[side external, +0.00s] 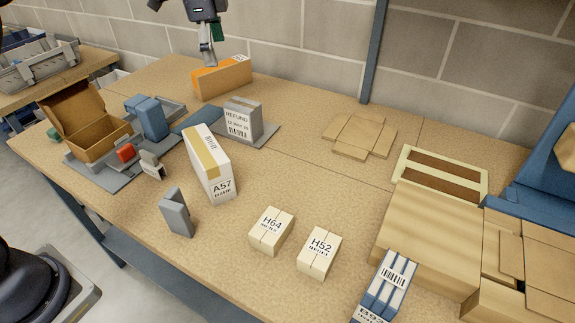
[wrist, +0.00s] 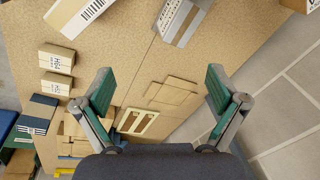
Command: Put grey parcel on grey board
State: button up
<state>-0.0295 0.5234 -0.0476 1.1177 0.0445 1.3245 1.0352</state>
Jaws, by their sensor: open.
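The grey parcel (side external: 242,119), with a "REFUND" label and barcode, stands upright at the middle back of the table. It stands on a flat grey board (side external: 267,132), whose edge shows to its right. The parcel also shows at the top of the wrist view (wrist: 178,16). My gripper (side external: 208,60) is behind and left of the parcel, high near the orange box, and apart from the parcel. In the wrist view my gripper (wrist: 158,72) has its fingers wide apart with nothing between them. The parcel's far side is hidden.
An orange box (side external: 222,78) stands behind the parcel. A tall white A57 box (side external: 209,165) stands in front. An open carton (side external: 85,130) and blue items (side external: 150,118) are left. Flat cardboard (side external: 360,134) lies right; the table between it and the parcel is clear.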

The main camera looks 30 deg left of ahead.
jog(key=s+r+n+t, duration=0.1)
jog(key=s+r+n, duration=0.3)
jog(key=s, duration=0.6)
jog(key=s+f+n+t, duration=0.1)
jog(key=s+f+n, duration=0.2)
jog(key=s, duration=0.8)
jog(key=s+f+n+t, duration=0.1)
jog(key=s+f+n, duration=0.2)
jog(key=s, duration=0.8)
jog(key=shift+d+n+t, duration=0.25)
jog(key=shift+n+t, duration=0.05)
jog(key=shift+n, duration=0.7)
